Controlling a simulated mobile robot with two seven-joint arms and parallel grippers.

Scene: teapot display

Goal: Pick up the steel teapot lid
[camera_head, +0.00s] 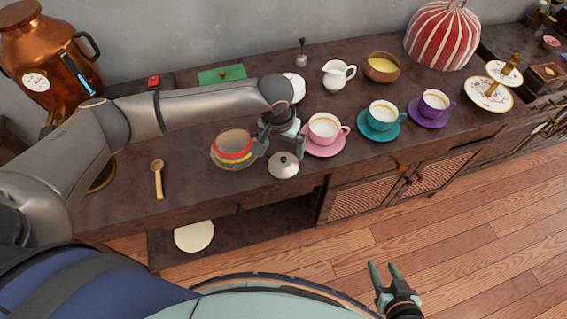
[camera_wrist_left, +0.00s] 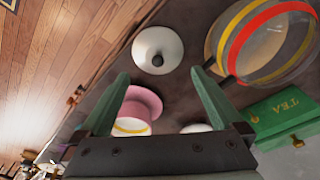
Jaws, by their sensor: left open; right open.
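The steel teapot lid (camera_head: 284,170) is a pale round lid with a dark knob. It lies knob up on the dark counter near its front edge, and also shows in the left wrist view (camera_wrist_left: 148,46). My left gripper (camera_head: 282,146) is open and empty, just above and behind the lid. In the left wrist view the lid lies beyond the fingertips (camera_wrist_left: 160,76), apart from them. The teapot (camera_head: 232,146), see-through with red and yellow bands, stands left of the lid without a lid on it. My right gripper (camera_head: 383,275) is open and empty over the floor.
A pink cup (camera_head: 323,129) on a pink saucer stands close to the right of my left gripper. Teal (camera_head: 381,116) and purple (camera_head: 434,104) cups stand farther right. A wooden spoon (camera_head: 158,181) lies left. A green tea box (camera_wrist_left: 283,122) is behind.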

